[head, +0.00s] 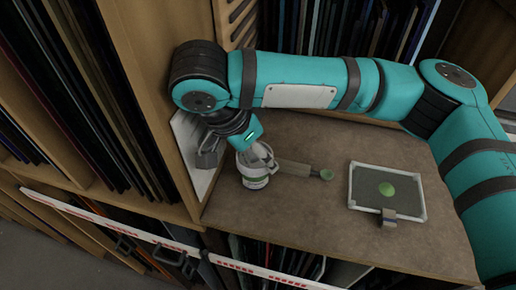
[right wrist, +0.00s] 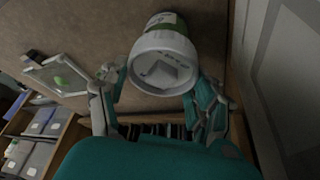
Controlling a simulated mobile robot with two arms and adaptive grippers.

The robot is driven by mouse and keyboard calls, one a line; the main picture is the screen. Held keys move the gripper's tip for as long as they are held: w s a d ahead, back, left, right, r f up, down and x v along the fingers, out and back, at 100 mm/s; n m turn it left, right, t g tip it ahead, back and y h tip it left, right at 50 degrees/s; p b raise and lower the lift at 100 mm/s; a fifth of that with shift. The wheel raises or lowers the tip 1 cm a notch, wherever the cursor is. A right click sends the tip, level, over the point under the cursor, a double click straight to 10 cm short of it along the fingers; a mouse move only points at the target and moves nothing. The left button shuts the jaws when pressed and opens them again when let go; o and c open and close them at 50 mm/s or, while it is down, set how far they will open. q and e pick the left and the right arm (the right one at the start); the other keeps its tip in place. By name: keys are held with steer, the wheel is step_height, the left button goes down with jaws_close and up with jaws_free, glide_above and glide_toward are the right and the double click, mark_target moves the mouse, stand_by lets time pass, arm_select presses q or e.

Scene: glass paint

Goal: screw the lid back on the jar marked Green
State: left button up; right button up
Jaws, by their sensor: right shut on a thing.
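The jar (head: 256,182) is white with a green band and stands upright on the worktop near its left end. In the right wrist view the jar (right wrist: 167,20) shows part of its label; the wording is too small to read. My left gripper is not in view.
A brown tool with a green end (head: 326,175) lies right of the jar. A white-framed panel with a green spot (head: 362,193) lies further right, with a small block (head: 388,218) at its front edge. A wooden shelf wall (head: 160,110) stands close on the left. The front worktop is clear.

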steer(key=o, duration=1.2)
steer(key=shift+w+r, duration=0.1)
steer(key=shift+r, duration=0.1)
steer(key=shift+w+r, duration=0.2)
steer(key=shift+r, duration=0.4)
steer(key=shift+w+r, duration=0.2)
steer(key=shift+r, duration=2.05)
